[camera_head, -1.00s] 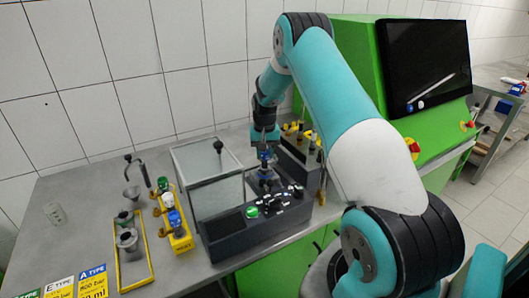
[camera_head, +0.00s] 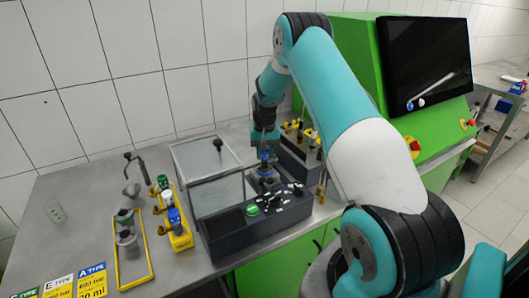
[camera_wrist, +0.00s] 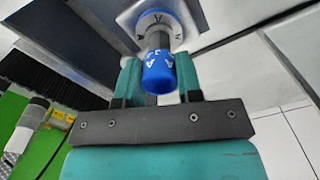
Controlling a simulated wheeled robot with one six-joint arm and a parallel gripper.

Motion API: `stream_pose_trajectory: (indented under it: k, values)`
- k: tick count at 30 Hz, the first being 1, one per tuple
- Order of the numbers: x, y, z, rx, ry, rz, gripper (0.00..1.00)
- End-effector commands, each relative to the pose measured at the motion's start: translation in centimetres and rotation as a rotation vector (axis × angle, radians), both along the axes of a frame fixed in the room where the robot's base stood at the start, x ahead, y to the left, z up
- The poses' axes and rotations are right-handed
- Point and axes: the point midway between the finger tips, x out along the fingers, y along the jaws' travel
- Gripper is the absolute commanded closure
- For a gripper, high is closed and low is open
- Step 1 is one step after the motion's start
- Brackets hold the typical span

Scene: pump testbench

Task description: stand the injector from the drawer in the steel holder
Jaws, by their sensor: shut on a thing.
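The injector (camera_wrist: 158,75) has a blue cap with white letters and a grey shaft. My gripper (camera_wrist: 159,82) is shut on it, with one teal finger on each side of the cap. Beyond the cap, the shaft meets a round steel holder (camera_wrist: 176,34) with dark marks on its face, on a square plate. The injector appears lined up with the holder's middle, but I cannot tell how deep it sits. In the head view, my gripper (camera_head: 264,143) points down over the dark testbench unit, with the blue cap (camera_head: 266,157) just below it.
A clear box (camera_head: 215,180) stands left of the gripper on the dark unit (camera_head: 235,233). A yellow rack with capped injectors (camera_head: 180,237) and a yellow-edged tray (camera_head: 135,280) are further left. A green machine with a screen (camera_head: 425,60) stands at the right.

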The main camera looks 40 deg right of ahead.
Motion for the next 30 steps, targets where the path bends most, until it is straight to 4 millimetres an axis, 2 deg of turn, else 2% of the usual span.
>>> stream_pose_trajectory:
  k: [8,9,12,22,30]
  values:
    - [0.0,0.0,0.0,-0.001,-0.001,0.000,1.00]
    - [0.0,0.0,0.0,-0.001,-0.001,0.000,0.60]
    - [0.0,0.0,0.0,-0.001,-0.001,0.000,0.37]
    - [0.0,0.0,0.0,0.000,0.000,0.000,0.37]
    - [0.0,0.0,2.1,-0.001,-0.001,0.000,0.37]
